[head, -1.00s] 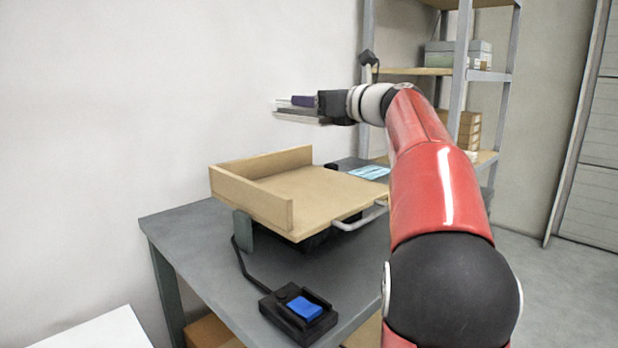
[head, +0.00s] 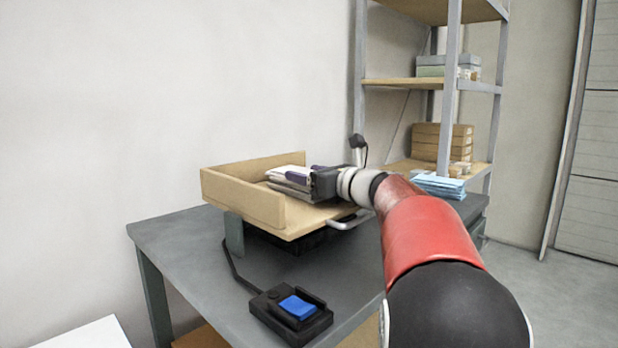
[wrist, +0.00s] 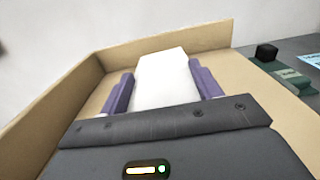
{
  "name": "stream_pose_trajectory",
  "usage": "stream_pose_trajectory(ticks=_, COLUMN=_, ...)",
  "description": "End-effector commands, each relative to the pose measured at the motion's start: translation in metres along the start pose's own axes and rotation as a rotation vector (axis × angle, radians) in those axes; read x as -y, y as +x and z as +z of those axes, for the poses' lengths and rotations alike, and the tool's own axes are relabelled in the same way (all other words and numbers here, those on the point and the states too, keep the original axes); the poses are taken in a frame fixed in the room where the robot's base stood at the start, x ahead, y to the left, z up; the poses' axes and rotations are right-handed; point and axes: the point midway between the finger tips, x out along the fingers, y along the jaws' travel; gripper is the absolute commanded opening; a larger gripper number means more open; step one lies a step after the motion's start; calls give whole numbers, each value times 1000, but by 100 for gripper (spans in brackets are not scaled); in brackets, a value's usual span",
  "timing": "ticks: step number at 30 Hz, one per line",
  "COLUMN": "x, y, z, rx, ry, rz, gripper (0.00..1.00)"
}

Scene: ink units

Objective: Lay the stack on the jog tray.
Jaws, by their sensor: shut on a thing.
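The stack (head: 289,172) is a pale, flat pile of sheets held in my gripper (head: 292,184). In the wrist view the white stack (wrist: 166,80) lies between two purple finger pads, and my gripper (wrist: 163,92) is shut on it. The jog tray (head: 240,199) is a tan wooden tray with raised walls at its back and left. The stack is over the tray floor, inside the walls; whether it touches the floor cannot be told. In the wrist view the tray walls (wrist: 75,95) stand to the left and beyond the stack.
A black box with a blue button (head: 298,307) sits on the grey table (head: 190,250), cabled toward the tray. A metal handle (head: 350,220) is at the tray's front right. Blue sheets (head: 437,184) lie behind my arm. A shelf unit (head: 450,85) stands at the back right.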

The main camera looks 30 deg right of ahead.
Motion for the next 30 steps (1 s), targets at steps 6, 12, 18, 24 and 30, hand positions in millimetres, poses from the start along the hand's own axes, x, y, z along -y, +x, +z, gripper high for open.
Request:
stream_pose_trajectory(ticks=6, x=0, y=0, z=1, rx=1, ry=-1, rz=0, gripper=23)
stream_pose_trajectory(ticks=12, x=0, y=0, z=0, rx=-1, ry=0, rz=0, gripper=85)
stream_pose_trajectory(ticks=18, x=0, y=0, z=0, rx=-1, ry=0, rz=0, gripper=85)
stream_pose_trajectory(ticks=24, x=1, y=-10, z=1, rx=0, ry=0, rz=-2, gripper=85)
stream_pose_trajectory(ticks=30, x=1, y=-49, z=1, rx=0, ry=-1, rz=-5, gripper=85)
